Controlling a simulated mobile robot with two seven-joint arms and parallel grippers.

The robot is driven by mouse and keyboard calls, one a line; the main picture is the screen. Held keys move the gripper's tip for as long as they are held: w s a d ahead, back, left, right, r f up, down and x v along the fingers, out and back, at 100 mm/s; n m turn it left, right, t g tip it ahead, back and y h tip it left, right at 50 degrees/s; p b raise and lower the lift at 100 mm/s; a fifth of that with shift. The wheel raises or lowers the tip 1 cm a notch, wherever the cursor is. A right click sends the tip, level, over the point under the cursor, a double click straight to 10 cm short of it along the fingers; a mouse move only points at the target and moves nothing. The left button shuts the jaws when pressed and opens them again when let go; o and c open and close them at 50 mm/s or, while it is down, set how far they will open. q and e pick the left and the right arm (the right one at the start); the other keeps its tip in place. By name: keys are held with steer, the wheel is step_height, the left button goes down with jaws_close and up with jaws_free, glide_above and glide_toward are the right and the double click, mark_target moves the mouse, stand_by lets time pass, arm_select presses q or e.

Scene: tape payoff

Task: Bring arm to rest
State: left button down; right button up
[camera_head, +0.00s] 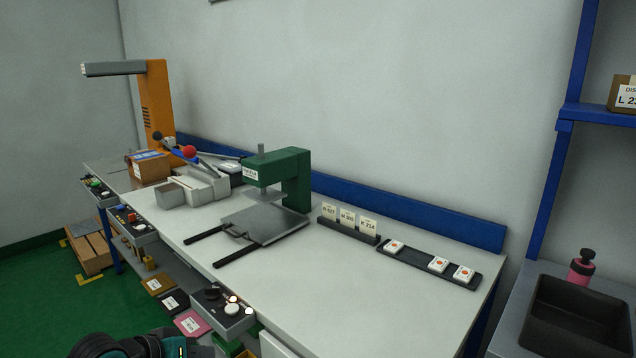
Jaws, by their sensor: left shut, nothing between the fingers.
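My left gripper (192,349) shows only in part at the bottom edge of the head view, left of the middle, beside dark and teal parts of my left arm. It is shut and holds nothing. It is low in front of the long workbench (330,290), apart from the things on the bench top. Its fingertips are hard to make out. My right gripper is not in view.
A green press (290,175) with a grey plate (265,222) stands mid-bench. An orange post (158,100) rises behind. A control box (222,309) juts from the front edge near my arm. Pads (438,264) lie in a dark tray. A sink (575,320) stands right.

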arm_select(q)
steer(key=s+d+f+m+t, duration=0.2)
steer(key=s+d+f, duration=0.5)
steer(key=s, duration=0.2)
steer(key=s+a+f+y, duration=0.1)
steer(key=s+f, duration=0.1)
steer(key=s, duration=0.4)
steer(key=s+a+f+m+y, duration=0.1)
steer(key=s+a+f+y, duration=0.1)
steer(key=s, duration=0.4)
steer(key=shift+s+a+f+t+y, duration=0.25)
steer(key=shift+f+t+y, duration=0.05)
steer(key=shift+f, duration=0.4)
